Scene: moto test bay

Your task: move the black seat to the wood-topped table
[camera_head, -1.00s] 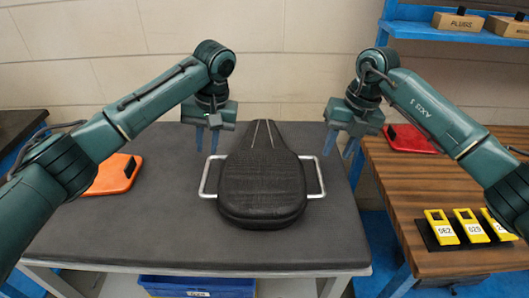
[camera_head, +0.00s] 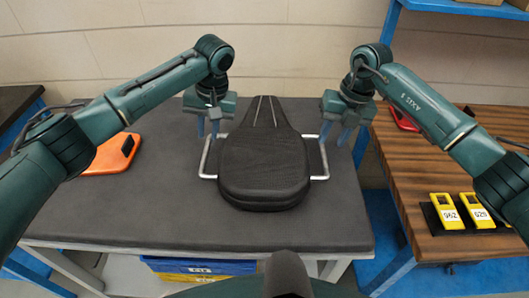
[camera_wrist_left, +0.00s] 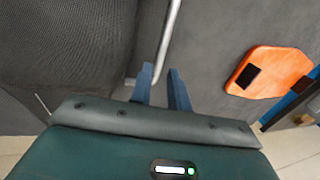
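The black seat (camera_head: 263,165) lies flat on the grey-topped table (camera_head: 110,215), its narrow end toward the wall. A pale metal handle sticks out on each side. My left gripper (camera_head: 207,130) is open at the far part of the left handle (camera_head: 206,160). In the left wrist view the handle bar (camera_wrist_left: 170,38) runs down between its parted fingers (camera_wrist_left: 162,78); a grip is not visible. My right gripper (camera_head: 336,138) is open, its fingers parted near the right handle (camera_head: 325,160); contact there is unclear. The wood-topped table (camera_head: 412,165) stands to the right.
An orange piece (camera_head: 110,155) lies left of the seat and also shows in the left wrist view (camera_wrist_left: 270,72). A red piece (camera_head: 403,118) and yellow numbered items (camera_head: 446,210) occupy the wood top, with bare wood between. A gap separates the tables. Blue bin (camera_head: 200,266) sits below.

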